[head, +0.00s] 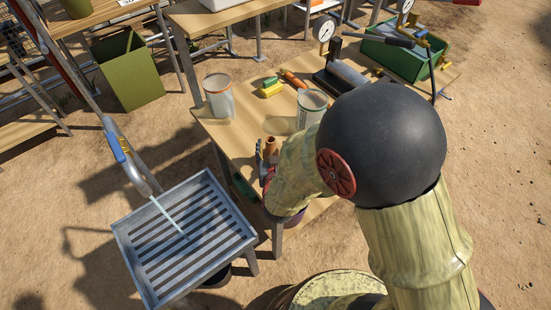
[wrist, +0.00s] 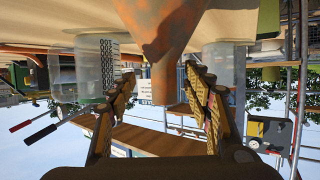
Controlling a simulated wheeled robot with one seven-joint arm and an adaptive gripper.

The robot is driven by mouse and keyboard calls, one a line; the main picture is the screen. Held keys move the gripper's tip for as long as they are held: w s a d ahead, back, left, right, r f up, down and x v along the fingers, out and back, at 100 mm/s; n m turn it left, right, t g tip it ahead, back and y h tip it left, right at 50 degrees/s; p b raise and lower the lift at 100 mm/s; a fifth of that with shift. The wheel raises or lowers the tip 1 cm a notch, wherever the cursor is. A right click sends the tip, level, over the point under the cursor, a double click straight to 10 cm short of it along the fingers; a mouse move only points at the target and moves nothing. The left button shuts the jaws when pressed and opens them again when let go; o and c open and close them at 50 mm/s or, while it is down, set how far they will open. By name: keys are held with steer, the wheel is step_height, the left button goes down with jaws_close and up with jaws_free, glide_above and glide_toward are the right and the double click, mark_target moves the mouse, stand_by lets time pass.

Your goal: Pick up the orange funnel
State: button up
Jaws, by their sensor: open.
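The orange funnel (wrist: 165,40) is rust-orange and fills the top middle of the wrist view, which is upside down. Its wide end is toward the wooden table and its narrow spout points away from it. My gripper (wrist: 160,84) is open, with one finger on each side of the spout and visible gaps between. In the head view, a small part of the funnel (head: 271,144) shows beside my gripper (head: 265,158) at the table's near edge. My arm hides much of this area.
Two clear containers (head: 219,96) (head: 312,107) stand on the wooden table (head: 235,135) beyond the funnel. A yellow-green sponge-like item (head: 270,88), a pressure gauge (head: 324,30) and a green crate (head: 405,55) are farther back. A slatted metal tray (head: 185,240) stands left of the arm.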

steer(key=shift+a+f+b+x, duration=0.15)
steer(key=shift+b+x, duration=0.3)
steer(key=shift+x, duration=1.15)
steer(key=shift+a+f+b+x, duration=0.1)
steer(key=shift+b+x, duration=0.35)
steer(key=shift+x, duration=1.1)
steer(key=shift+s+r, duration=0.1)
steer(key=shift+c, duration=1.1)
jaws_close()
